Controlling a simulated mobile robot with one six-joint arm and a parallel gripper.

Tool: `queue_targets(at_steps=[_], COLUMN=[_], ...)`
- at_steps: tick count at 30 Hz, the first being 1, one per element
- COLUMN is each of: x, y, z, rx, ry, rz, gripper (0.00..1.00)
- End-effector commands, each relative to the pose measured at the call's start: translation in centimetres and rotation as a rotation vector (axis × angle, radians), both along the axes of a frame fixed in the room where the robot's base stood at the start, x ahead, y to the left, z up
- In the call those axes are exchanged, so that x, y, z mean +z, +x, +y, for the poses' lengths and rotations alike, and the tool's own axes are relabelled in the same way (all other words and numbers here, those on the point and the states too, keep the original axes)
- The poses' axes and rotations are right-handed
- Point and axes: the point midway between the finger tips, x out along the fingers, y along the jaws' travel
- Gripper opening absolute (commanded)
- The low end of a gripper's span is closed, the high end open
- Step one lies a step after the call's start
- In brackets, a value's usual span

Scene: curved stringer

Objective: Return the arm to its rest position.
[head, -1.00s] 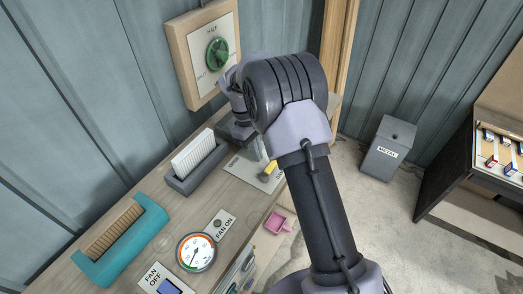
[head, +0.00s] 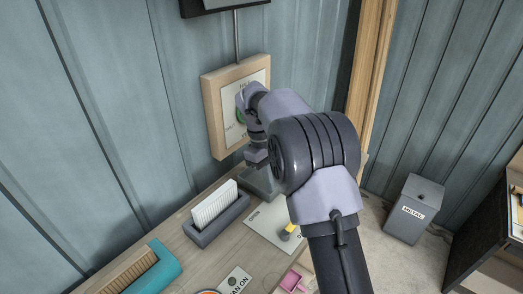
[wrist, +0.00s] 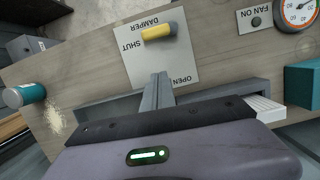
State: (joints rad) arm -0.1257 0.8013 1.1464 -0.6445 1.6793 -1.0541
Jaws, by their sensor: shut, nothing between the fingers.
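My gripper (wrist: 161,88) shows in the wrist view with its grey fingers together and nothing between them. It is above the bench, over the OPEN end of the white damper plate (wrist: 185,62) as seen there. The plate's yellow-ended lever (wrist: 158,31) stands clear of the fingers. In the head view my arm reaches from the lower right toward the back wall, with its wrist in front of a wood-framed dial panel (head: 213,112). The arm covers much of that panel's green knob. The fingertips cannot be made out clearly in the head view.
A grey METAL bin (head: 415,208) stands on the floor at right.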

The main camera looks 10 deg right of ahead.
Motion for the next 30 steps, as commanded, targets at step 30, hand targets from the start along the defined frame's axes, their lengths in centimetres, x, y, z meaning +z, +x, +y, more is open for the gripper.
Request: queue_targets(at_steps=[30], x=[8.0], y=[-28.2], z=[0.5], rx=[-1.050], ry=[0.535], rz=[-0.709], gripper=[0.00])
